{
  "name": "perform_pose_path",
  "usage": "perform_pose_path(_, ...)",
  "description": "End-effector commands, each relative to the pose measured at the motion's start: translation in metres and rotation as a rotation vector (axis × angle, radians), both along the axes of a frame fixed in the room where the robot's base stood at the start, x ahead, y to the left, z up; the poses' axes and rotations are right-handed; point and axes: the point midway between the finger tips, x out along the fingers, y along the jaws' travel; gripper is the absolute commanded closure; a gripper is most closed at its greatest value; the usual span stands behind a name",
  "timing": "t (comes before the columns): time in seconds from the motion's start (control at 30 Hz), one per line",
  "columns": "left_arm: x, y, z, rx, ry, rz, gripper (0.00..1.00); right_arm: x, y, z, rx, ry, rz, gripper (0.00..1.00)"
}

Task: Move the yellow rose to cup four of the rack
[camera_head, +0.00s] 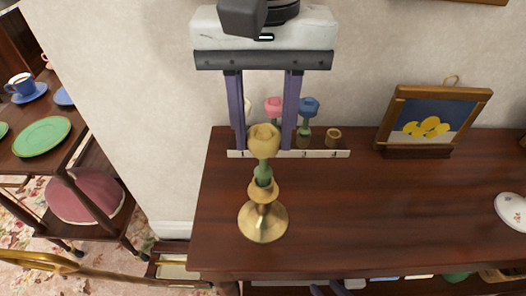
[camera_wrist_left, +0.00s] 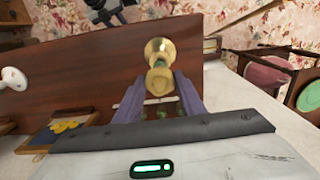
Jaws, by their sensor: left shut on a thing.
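The yellow rose (camera_head: 264,141) stands upright, its green stem going down into a brass holder (camera_head: 263,222) near the cabinet top's left front. My left gripper (camera_head: 263,148) comes down from above, its two fingers on either side of the rose, and is shut on it. The rose (camera_wrist_left: 159,82) also shows between the fingers in the left wrist view. Behind stands the rack (camera_head: 325,154), with a pink rose (camera_head: 273,105), a blue rose (camera_head: 309,106) and a partly hidden pale flower at left. Its rightmost cup (camera_head: 333,135) is empty. Only bits of my right gripper (camera_head: 330,289) show at the bottom edge.
A framed lemon picture (camera_head: 428,121) leans right of the rack. A white flowered plate (camera_head: 513,210) lies at the far right. The wooden top (camera_head: 380,200) between is clear. A chair (camera_head: 85,196) and a table with plates stand at left.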

Motion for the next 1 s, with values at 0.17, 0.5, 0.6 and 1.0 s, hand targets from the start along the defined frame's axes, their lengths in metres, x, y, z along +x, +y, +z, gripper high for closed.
perform_pose_path(0.17, 0.000, 0.000, 0.005, 0.000, 0.000, 0.000, 0.80, 0.000, 0.000, 0.004, 0.000, 0.000, 0.000, 0.69)
perform_pose_path(0.5, 0.000, 0.000, 0.011, 0.000, 0.000, 0.000, 0.80, 0.000, 0.001, 0.011, 0.001, -0.002, 0.001, 0.69)
perform_pose_path(0.6, 0.000, 0.000, 0.013, 0.000, 0.000, 0.000, 0.80, 0.000, 0.001, 0.012, 0.001, -0.003, 0.000, 0.69)
perform_pose_path(1.0, 0.000, 0.000, 0.022, 0.000, 0.000, 0.000, 0.80, 0.000, 0.001, 0.019, 0.001, -0.003, 0.000, 0.69)
